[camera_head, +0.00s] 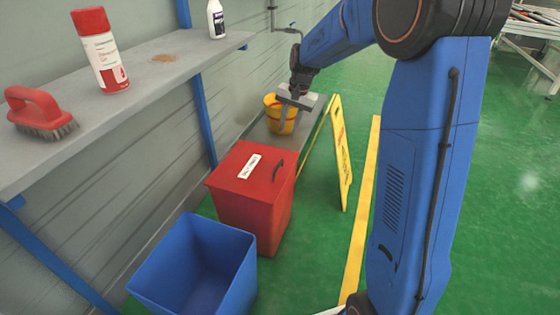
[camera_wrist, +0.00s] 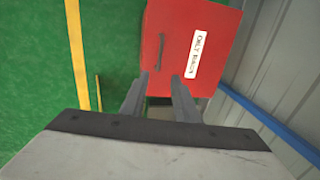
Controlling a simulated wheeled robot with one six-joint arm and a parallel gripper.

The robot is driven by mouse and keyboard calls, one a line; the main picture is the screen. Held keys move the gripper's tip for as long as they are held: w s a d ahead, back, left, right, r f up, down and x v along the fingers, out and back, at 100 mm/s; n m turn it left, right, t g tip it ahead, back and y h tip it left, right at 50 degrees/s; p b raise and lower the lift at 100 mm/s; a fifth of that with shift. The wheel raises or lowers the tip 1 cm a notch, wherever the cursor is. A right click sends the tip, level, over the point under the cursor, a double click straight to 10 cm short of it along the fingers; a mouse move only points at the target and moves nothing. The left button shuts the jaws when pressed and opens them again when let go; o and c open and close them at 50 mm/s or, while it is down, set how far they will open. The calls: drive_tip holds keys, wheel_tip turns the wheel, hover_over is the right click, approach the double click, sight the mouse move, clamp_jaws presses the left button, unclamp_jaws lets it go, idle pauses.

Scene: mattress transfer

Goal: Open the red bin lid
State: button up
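The red bin (camera_head: 255,215) stands on the green floor beside the wall, its red lid (camera_head: 251,174) closed. The lid has a dark handle (camera_head: 278,171) on its right side and a white label (camera_head: 249,166). In the wrist view the lid (camera_wrist: 185,25) is at the top, with the handle (camera_wrist: 161,52) left of the label (camera_wrist: 195,55). My gripper (camera_wrist: 161,77) shows two grey fingers spread apart, with nothing between them. In the head view my gripper (camera_head: 294,122) is beyond the bin, in front of a yellow bucket, apart from the lid.
An open blue bin (camera_head: 196,268) stands in front of the red bin. A yellow bucket (camera_head: 281,112) stands behind it, and a yellow floor sign (camera_head: 341,152) to its right. A shelf (camera_head: 150,70) on the left wall holds a brush, a spray can and a bottle.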

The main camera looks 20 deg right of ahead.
sight(279, 164)
drive_tip(key=a+f, duration=0.1)
drive_tip(key=f, duration=0.4)
drive_tip(key=w+f, duration=0.1)
drive_tip(key=f, duration=0.5)
drive_tip(key=w+a+f, duration=0.1)
drive_tip(key=f, duration=0.5)
drive_tip(key=shift+a, duration=0.35)
clamp_jaws()
